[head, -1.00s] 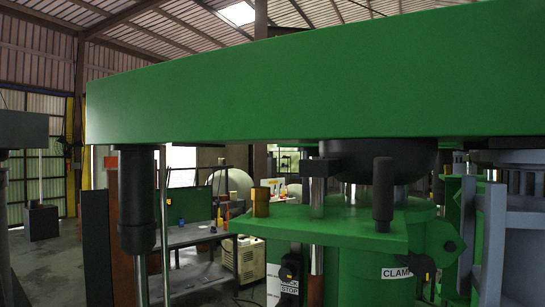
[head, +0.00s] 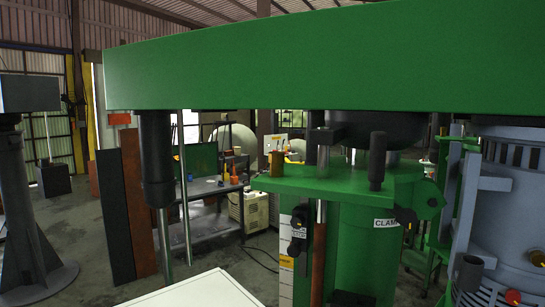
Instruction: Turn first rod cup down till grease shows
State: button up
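A large green disperser beam (head: 320,62) spans the upper part of the head view. Below it stands the green machine body with a flat top plate (head: 345,183). A small brass-coloured cup-like cylinder (head: 274,166) stands upright at the plate's left end. A bright steel rod (head: 320,150) rises through the plate to its right, and a dark upright handle (head: 377,160) stands further right. I cannot tell for sure which part is the first rod's cup. No grease can be made out. My gripper is not in view.
A black sleeve with a thin rod (head: 156,150) hangs from the beam's left end. A workbench (head: 215,200) with bottles and a screen stands behind. A grey-blue motor-like vessel (head: 510,200) is at right.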

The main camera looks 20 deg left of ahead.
aim_at(275, 157)
jog(key=z, duration=0.6)
jog(key=i, duration=0.6)
jog(key=u, duration=1.45)
